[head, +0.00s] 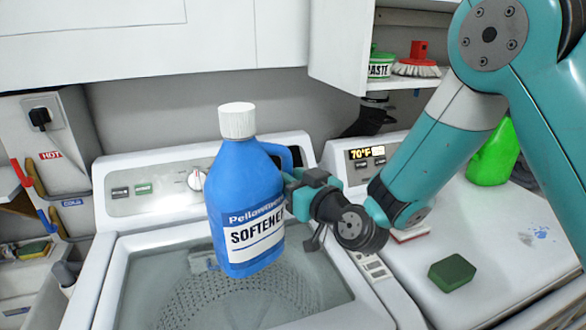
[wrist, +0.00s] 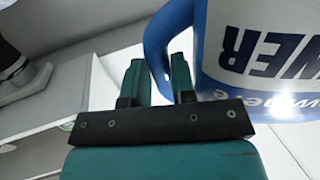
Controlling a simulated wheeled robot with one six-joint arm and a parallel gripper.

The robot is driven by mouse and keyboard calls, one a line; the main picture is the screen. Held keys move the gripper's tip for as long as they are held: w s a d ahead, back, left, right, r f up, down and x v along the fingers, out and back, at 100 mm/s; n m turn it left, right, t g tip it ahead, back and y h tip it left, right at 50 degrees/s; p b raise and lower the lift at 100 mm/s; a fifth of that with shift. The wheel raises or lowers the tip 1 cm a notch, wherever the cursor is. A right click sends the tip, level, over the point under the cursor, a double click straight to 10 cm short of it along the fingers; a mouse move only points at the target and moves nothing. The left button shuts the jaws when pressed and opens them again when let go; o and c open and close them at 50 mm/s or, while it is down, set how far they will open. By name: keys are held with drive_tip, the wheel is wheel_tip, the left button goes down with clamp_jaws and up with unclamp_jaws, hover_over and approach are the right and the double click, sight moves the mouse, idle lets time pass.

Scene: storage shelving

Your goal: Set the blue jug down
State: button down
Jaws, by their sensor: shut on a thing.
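The blue jug (head: 240,190) has a white cap and a label reading "SOFTENER". It hangs upright, slightly tilted, in front of the left washer's control panel and over its glass-topped lid. My gripper (head: 296,190) is at the jug's right side, shut on its handle. In the wrist view the jug (wrist: 215,50) shows upside down at the upper right, with my gripper's two teal fingers (wrist: 160,80) at the handle. The exact contact at the handle is partly hidden in the head view.
The left washer (head: 105,262) has a see-through lid. The right machine's white top (head: 490,240) holds a green sponge (head: 452,272) and a green jug (head: 495,155).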

drive_tip(key=shift+f+b, duration=1.95)
drive_tip(key=shift+f, duration=0.9)
drive_tip(key=c, duration=0.9)
unclamp_jaws()
drive_tip(key=shift+f, duration=0.2)
drive_tip(key=shift+c, duration=0.2)
drive_tip(key=shift+r, duration=0.1)
